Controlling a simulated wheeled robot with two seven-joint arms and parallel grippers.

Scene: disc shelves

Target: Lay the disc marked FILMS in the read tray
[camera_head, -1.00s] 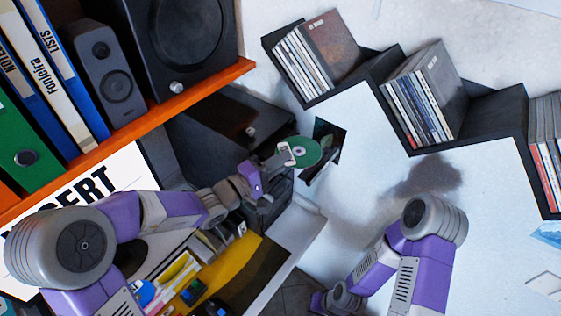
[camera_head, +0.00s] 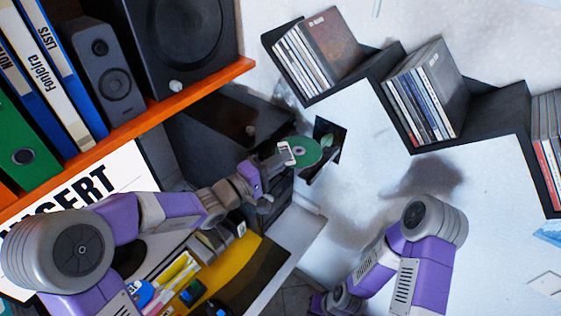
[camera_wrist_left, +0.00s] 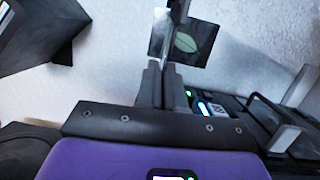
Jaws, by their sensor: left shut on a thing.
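My left gripper (camera_head: 286,153) is shut on a green disc (camera_head: 308,152) with a pale centre. In the head view the disc is held out to the right of the fingers. In the left wrist view the shut fingers (camera_wrist_left: 162,82) point away, with the thin disc (camera_wrist_left: 158,32) seen nearly edge-on beyond them. I cannot read any marking on the disc. A dark square panel (camera_head: 329,127) lies just behind the disc; in the left wrist view a dark panel (camera_wrist_left: 205,38) bears a green oval. I cannot tell which part is the read tray. My right gripper is out of view.
Stepped dark shelves (camera_head: 397,58) hold disc cases at the upper right. An orange shelf (camera_head: 190,88) carries binders and speakers at the left. A dark device with green lights (camera_wrist_left: 212,108) is right of the fingers.

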